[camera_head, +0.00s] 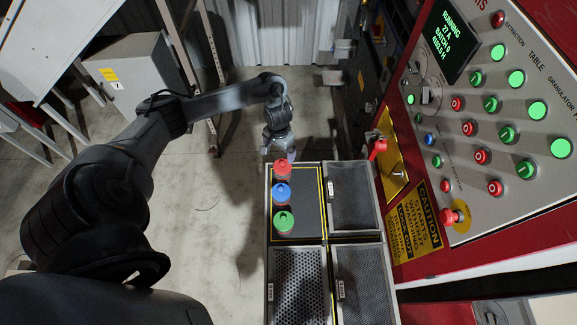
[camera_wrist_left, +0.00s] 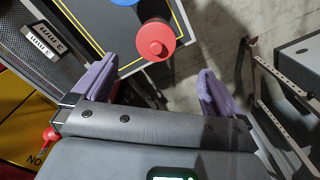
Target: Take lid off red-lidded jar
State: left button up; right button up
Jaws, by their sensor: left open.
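The red-lidded jar (camera_head: 282,168) stands upright at the far end of the dark tray (camera_head: 309,204), its lid on. In the left wrist view its round red lid (camera_wrist_left: 154,39) shows from above, with a raised knob. My left gripper (camera_head: 278,154) is just beyond the jar in the head view, close to it. In the left wrist view its purple fingers (camera_wrist_left: 157,68) are spread apart with nothing between them; the lid lies ahead of the gap. My right gripper is not in view.
A blue-lidded jar (camera_head: 281,193) and a green-lidded jar (camera_head: 284,221) stand in line with the red one. Mesh-bottomed bins (camera_head: 341,165) adjoin the tray. A red control panel (camera_head: 455,215) with buttons rises at right. Open floor (camera_head: 205,215) lies left of the tray.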

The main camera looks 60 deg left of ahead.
pick_arm(q)
send_over(282, 163)
notch_tip(282, 163, down, 5)
jog(key=shift+d+b, duration=0.1)
jog(key=shift+b, duration=0.25)
jog(key=shift+f, duration=2.55)
jog(key=c, duration=1)
jog(key=shift+r, duration=0.1)
